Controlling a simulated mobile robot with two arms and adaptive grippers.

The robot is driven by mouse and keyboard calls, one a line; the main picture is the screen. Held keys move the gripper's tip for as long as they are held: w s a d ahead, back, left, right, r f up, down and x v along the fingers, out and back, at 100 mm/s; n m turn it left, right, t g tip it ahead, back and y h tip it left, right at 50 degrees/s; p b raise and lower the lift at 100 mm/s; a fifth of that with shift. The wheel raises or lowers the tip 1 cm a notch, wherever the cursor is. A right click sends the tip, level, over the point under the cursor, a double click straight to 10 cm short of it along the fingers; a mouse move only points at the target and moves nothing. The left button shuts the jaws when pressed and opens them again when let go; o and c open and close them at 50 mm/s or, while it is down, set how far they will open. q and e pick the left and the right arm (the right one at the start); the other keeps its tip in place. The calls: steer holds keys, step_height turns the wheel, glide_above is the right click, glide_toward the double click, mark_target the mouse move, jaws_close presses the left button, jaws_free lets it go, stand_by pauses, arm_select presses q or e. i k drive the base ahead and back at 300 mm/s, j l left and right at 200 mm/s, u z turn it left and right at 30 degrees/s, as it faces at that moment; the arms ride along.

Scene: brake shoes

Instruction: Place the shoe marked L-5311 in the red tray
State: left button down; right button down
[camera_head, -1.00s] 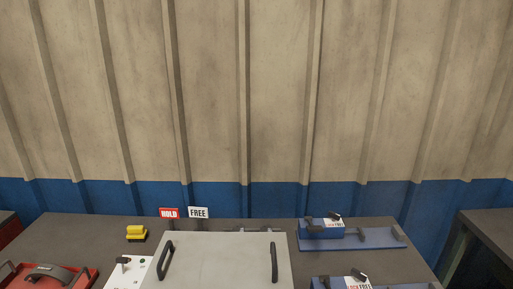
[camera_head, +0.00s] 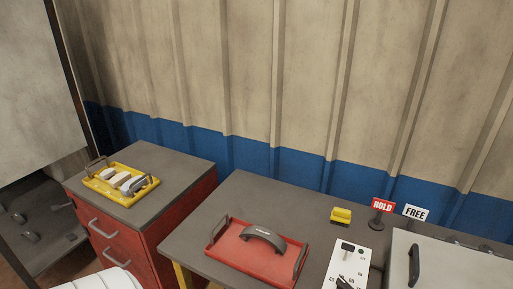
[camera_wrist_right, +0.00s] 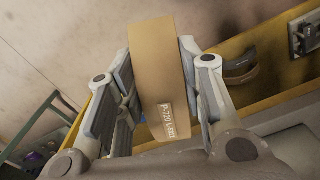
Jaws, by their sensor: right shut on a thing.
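In the head view the red tray (camera_head: 232,262) is on the dark table. A dark grey curved shoe (camera_head: 263,236) lies in it; its pale marking is too small to read. In the right wrist view my right gripper (camera_wrist_right: 157,75) is shut on a tan block (camera_wrist_right: 156,60), with one finger on each side. Pale lettering on the block appears to begin "P-720"; the rest is unclear. I see no readable L-5311 mark. Neither gripper shows in the head view, and my left gripper is not in view.
A yellow tray (camera_head: 107,187) with several pale pieces stands on the red cabinet (camera_head: 183,218) at left. A yellow block (camera_head: 341,215), a HOLD sign (camera_head: 382,206), a FREE sign (camera_head: 415,212) and a white plate (camera_head: 343,270) are right of the red tray. A dark curved piece (camera_wrist_right: 240,70) shows behind my right gripper.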

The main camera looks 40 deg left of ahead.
mark_target(252, 261)
steer(key=k+j, duration=0.1)
steer(key=j, duration=0.35)
steer(key=k+j, duration=0.15)
steer(key=j, duration=0.35)
steer(key=k+j, duration=0.1)
steer(key=j, duration=0.35)
steer(key=k+j, duration=0.1)
steer(key=j, duration=0.9)
steer(key=i+j, duration=0.15)
steer(key=j, duration=0.8)
steer(key=i, duration=0.25)
